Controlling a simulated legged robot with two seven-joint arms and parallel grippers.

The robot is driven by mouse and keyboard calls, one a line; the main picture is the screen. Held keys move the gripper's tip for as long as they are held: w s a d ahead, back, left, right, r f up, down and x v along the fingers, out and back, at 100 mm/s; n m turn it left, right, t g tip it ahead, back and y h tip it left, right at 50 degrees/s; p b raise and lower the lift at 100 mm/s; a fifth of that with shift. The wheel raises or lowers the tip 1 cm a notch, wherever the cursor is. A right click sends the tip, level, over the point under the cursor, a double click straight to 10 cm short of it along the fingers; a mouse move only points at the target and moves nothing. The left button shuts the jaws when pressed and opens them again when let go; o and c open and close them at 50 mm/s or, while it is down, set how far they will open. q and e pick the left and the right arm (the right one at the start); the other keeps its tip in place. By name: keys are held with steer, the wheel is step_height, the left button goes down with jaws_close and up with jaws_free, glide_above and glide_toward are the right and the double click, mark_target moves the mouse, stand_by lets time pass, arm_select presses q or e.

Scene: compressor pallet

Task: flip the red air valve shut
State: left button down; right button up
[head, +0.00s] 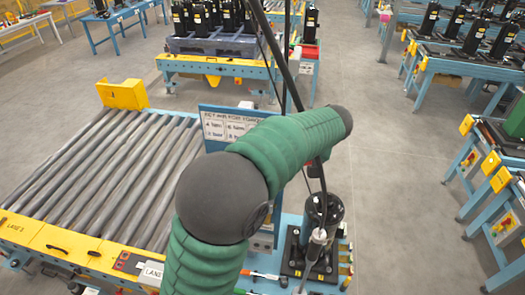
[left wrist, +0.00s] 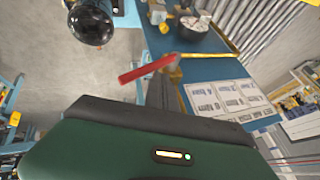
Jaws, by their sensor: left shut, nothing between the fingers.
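The red air valve lever (left wrist: 148,69) shows in the left wrist view as a flat red handle, slanting up to the right toward a yellow brass-like piece (left wrist: 205,56). Dark grey fingers of my left gripper (left wrist: 164,92) show just below the lever, close together and with nothing between them. I cannot tell whether they touch the lever. My green left arm crosses the middle of the head view; its gripper and the valve cannot be made out there. A black compressor (head: 322,212) stands upright on the blue bench below the arm. My right gripper is in neither view.
A roller conveyor (head: 95,165) lies left of the bench, with a sign board (head: 222,125) behind. Black hoses hang from above past the arm. Loose tools (head: 262,276) lie at the bench's front. Benches with black cylinders (head: 475,35) stand right; open floor (head: 395,170) lies between.

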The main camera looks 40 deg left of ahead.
arm_select(q)
steer(key=w+d+f+m+g+y+b, duration=0.1)
steer(key=d+f+g+y+b, duration=0.1)
steer(key=d+f+y+b, duration=0.1)
steer(key=shift+d+f+m+y+b, duration=0.3)
steer(key=shift+d+f+y+b, duration=0.15)
steer(key=shift+d+y, duration=0.5)
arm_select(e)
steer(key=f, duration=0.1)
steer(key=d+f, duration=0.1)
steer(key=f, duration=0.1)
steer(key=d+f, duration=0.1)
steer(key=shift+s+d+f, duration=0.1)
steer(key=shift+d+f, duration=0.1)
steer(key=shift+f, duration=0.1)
arm_select(q)
steer(key=shift+a, duration=0.15)
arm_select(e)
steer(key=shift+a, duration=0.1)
